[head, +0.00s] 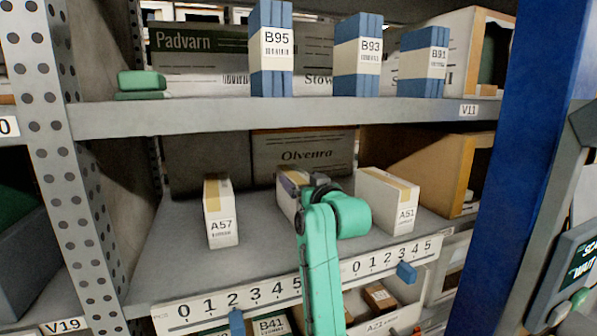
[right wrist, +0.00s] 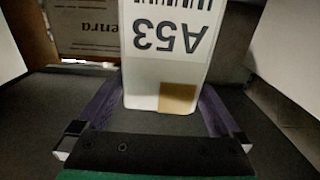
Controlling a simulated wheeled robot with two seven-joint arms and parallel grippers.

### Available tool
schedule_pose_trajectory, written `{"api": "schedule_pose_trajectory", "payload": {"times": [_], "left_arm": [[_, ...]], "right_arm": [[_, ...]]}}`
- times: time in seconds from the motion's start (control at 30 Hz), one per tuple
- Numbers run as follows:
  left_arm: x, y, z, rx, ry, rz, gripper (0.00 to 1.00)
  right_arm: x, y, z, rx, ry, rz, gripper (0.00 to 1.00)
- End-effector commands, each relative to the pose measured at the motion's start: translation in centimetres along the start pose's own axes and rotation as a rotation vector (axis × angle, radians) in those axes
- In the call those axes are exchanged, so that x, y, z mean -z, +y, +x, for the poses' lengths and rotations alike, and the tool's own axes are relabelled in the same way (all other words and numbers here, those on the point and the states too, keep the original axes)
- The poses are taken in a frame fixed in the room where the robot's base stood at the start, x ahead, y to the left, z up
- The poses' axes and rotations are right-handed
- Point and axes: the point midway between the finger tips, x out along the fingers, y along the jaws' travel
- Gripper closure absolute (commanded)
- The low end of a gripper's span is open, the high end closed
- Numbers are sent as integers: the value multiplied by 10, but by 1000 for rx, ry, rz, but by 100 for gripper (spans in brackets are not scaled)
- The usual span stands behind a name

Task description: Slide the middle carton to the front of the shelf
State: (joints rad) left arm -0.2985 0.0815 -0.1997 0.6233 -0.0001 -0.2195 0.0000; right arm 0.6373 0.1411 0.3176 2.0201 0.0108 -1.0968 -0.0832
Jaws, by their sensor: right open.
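The middle carton, white with a tan strip and the label A53, shows in the right wrist view (right wrist: 165,50), where the picture of it is upside down. In the head view the middle carton (head: 286,203) stands on the middle shelf (head: 255,235), partly hidden by my green right arm. My right gripper (head: 303,182) is at this carton. In the right wrist view the open fingers of the right gripper (right wrist: 160,95) are one on each side of the carton; I cannot tell whether they touch it. My left gripper is not in view.
Carton A57 (head: 220,212) stands to the left and carton A51 (head: 387,200) to the right on the same shelf. A brown Olvenra box (head: 303,152) is behind. The upper shelf edge (head: 280,117) runs above my arm. Numbered strips (head: 225,303) line the shelf front.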

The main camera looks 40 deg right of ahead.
Motion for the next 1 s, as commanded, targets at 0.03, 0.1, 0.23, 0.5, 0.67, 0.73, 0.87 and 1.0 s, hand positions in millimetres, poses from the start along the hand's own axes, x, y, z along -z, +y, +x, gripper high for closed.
{"api": "schedule_pose_trajectory", "payload": {"times": [0.03,0.1,0.23,0.5,0.67,0.73,0.87,1.0], "left_arm": [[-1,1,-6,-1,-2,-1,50],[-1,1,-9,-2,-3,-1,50],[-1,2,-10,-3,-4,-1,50],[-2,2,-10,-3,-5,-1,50],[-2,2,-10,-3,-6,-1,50],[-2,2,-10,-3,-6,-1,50],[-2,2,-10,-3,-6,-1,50],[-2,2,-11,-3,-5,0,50]], "right_arm": [[3,0,8,0,-2,1,0],[2,0,18,0,-2,1,0],[1,0,27,0,-1,0,0],[0,0,29,0,0,-1,0],[0,0,29,0,0,0,61],[0,0,29,0,0,0,88],[0,0,29,0,0,0,100],[0,0,30,0,-1,0,100]]}}
